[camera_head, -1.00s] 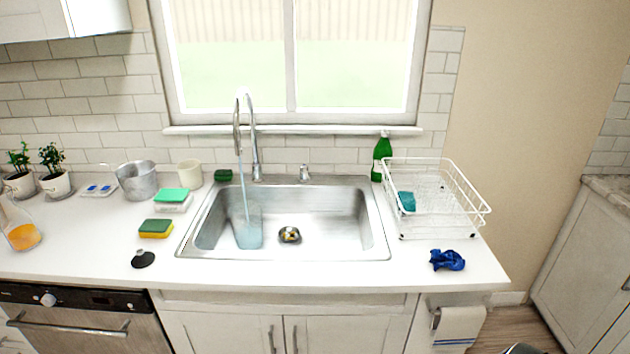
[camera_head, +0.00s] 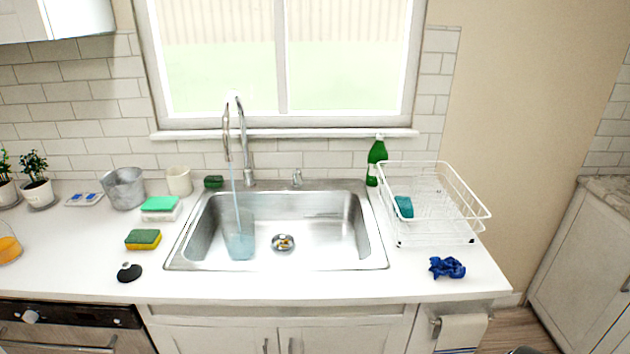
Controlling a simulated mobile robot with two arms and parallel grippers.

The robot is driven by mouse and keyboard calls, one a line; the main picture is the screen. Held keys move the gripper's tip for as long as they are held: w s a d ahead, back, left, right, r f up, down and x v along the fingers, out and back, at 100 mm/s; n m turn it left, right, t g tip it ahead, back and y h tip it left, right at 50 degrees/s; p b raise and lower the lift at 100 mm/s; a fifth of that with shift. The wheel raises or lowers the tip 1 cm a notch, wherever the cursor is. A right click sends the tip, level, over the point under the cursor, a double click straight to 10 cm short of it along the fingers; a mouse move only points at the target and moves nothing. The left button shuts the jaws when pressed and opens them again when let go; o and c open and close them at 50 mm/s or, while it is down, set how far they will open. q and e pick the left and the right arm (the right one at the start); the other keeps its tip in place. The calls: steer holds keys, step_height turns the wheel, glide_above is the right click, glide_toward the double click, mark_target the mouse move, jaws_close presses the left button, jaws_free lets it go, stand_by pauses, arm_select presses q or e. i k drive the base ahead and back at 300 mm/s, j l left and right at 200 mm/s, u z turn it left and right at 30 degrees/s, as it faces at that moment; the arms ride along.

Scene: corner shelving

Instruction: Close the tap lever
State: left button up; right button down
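A chrome tap (camera_head: 246,150) with a tall curved spout stands behind the left half of the steel sink (camera_head: 375,240). A stream of water runs from its spout into a clear bluish cup (camera_head: 239,243) in the sink's left part. A small chrome lever (camera_head: 297,178) stands apart on the back rim, to the right of the tap. Its exact tilt is too small to tell. Neither of my grippers shows in view, and nothing touches the lever.
A green bottle (camera_head: 376,162) and a white dish rack (camera_head: 440,240) stand right of the sink. A blue cloth (camera_head: 447,267) lies in front of the rack. Sponges, including a green-yellow one (camera_head: 143,239), and a metal pot (camera_head: 123,188) stand left. The counter's front strip is mostly clear.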

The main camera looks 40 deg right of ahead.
mark_target(297, 172)
steer(key=i+l+z, duration=0.2)
steer(key=i, duration=0.2)
steer(key=i+l+z, duration=0.2)
steer(key=i, duration=0.2)
